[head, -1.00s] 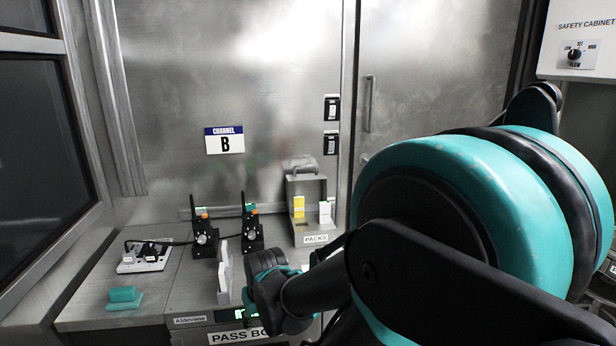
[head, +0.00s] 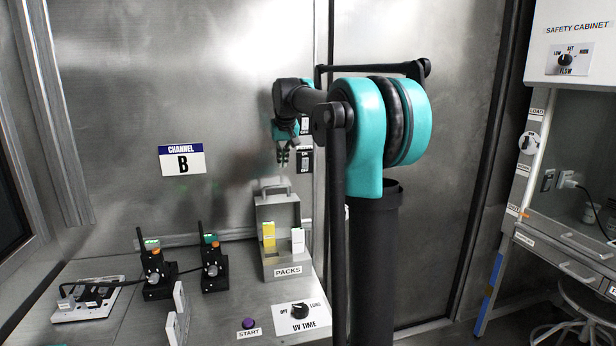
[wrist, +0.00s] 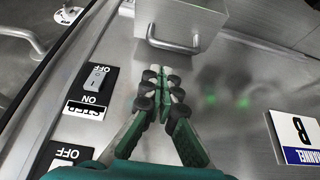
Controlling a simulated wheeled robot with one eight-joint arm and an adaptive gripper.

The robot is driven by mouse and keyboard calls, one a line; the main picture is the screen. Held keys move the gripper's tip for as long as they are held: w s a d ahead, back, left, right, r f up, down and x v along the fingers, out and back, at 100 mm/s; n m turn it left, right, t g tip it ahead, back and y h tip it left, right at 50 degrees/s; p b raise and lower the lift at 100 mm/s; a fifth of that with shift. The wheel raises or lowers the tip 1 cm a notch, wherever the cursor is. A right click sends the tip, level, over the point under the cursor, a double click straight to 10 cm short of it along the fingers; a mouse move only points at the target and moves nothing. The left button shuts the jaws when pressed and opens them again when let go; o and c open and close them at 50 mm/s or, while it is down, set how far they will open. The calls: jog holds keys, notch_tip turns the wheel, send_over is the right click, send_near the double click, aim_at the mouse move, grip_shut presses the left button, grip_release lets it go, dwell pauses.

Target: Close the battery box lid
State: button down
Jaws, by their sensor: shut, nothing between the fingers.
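The grey battery box (head: 286,268), labelled PACKS, stands on the counter against the steel wall. Its lid (head: 277,200) is open and upright at the back, with a handle (head: 275,184) on its top edge. A yellow pack (head: 268,233) and a white pack (head: 298,240) stand in the box. My gripper (head: 282,162) is above the lid, apart from it, with its fingers shut and empty. In the wrist view the fingers (wrist: 163,78) point toward the lid (wrist: 200,14) and its handle (wrist: 172,42), with a gap between.
Wall switches (head: 304,161) are close beside my gripper. Two black radios (head: 155,270) and a white power strip (head: 86,303) stand left of the box. The UV TIME knob (head: 300,310) and purple START button (head: 249,323) are in front. A safety cabinet (head: 568,125) is at right.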

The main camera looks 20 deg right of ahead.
send_over(284, 196)
notch_tip(284, 196, down, 9)
jog(key=shift+a+r, duration=0.1)
jog(key=shift+r, duration=0.1)
dwell(0.5)
